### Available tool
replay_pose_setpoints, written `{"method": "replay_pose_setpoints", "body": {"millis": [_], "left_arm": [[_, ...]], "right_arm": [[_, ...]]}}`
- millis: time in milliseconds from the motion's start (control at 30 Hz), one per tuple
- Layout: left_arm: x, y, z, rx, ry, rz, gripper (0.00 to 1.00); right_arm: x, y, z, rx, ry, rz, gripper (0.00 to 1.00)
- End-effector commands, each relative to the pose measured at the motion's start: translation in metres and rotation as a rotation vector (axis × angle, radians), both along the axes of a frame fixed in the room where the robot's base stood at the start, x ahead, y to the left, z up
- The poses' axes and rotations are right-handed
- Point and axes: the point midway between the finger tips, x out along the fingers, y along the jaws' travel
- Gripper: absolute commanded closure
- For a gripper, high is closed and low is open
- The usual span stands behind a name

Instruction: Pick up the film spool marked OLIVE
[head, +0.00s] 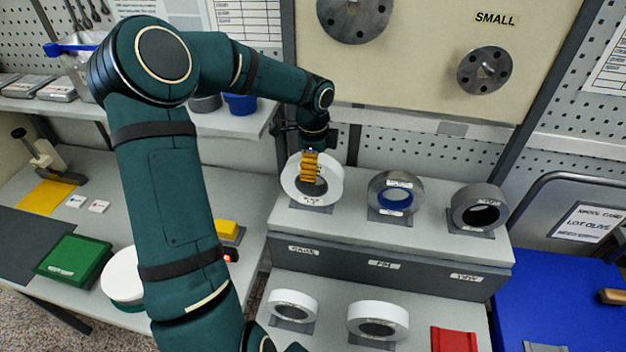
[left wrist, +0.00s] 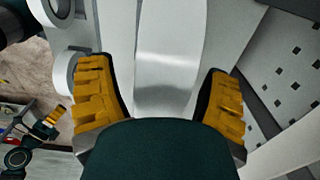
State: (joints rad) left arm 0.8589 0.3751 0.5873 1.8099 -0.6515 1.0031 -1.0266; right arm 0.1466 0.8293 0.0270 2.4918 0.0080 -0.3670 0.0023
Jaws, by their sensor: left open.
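A white film spool (head: 292,180) stands on edge at the left end of the stand's upper tier; the writing on its label is too small to read. My left gripper (head: 311,166) is at this spool, its orange fingers in front of the spool's upper part. In the left wrist view the open fingers (left wrist: 162,76) lie either side of the pale spool rim (left wrist: 170,45), with gaps showing. No spool mark readable as OLIVE shows. What looks like my right gripper (left wrist: 48,122) shows small at the lower left of that view; its jaws are unclear.
Two white spools (head: 292,300) (head: 378,309) sit on the lower tier. A card (head: 588,222) naming lot OLIVE stands right, behind a blue surface (head: 540,300). A pegboard wall rises behind.

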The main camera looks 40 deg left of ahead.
Motion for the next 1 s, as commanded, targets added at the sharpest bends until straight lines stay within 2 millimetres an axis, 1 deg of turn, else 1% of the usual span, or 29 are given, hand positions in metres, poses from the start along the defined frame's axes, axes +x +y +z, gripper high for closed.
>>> {"method": "replay_pose_setpoints", "body": {"millis": [67,167,200,300,633,733,867,1000], "left_arm": [[0.0,0.0,0.0,0.0,0.0,0.0,0.22],[0.0,0.0,0.001,0.0,0.0,0.0,0.53],[0.0,0.0,0.001,0.0,0.0,0.0,0.67],[0.0,0.0,0.001,0.0,0.0,0.0,1.0],[0.0,0.0,0.001,0.0,-0.001,0.0,1.0],[0.0,0.0,0.005,0.001,-0.002,0.0,1.0],[0.001,0.0,0.022,0.003,-0.004,0.0,1.0],[0.001,0.0,0.048,0.004,-0.005,0.0,1.0]], "right_arm": [[0.0,0.0,0.0,0.0,0.0,0.0,0.53],[0.0,0.0,0.0,0.0,0.0,0.0,0.53],[0.0,0.0,0.0,0.0,0.0,0.0,0.53],[0.0,0.0,0.0,0.0,0.0,0.0,0.53],[0.0,0.0,0.0,0.0,0.0,0.0,0.53],[0.0,0.0,0.001,0.0,0.0,0.0,0.53],[0.0,0.0,0.003,0.0,0.0,0.0,0.53],[0.0,0.0,0.005,0.001,0.0,0.0,0.53]]}}
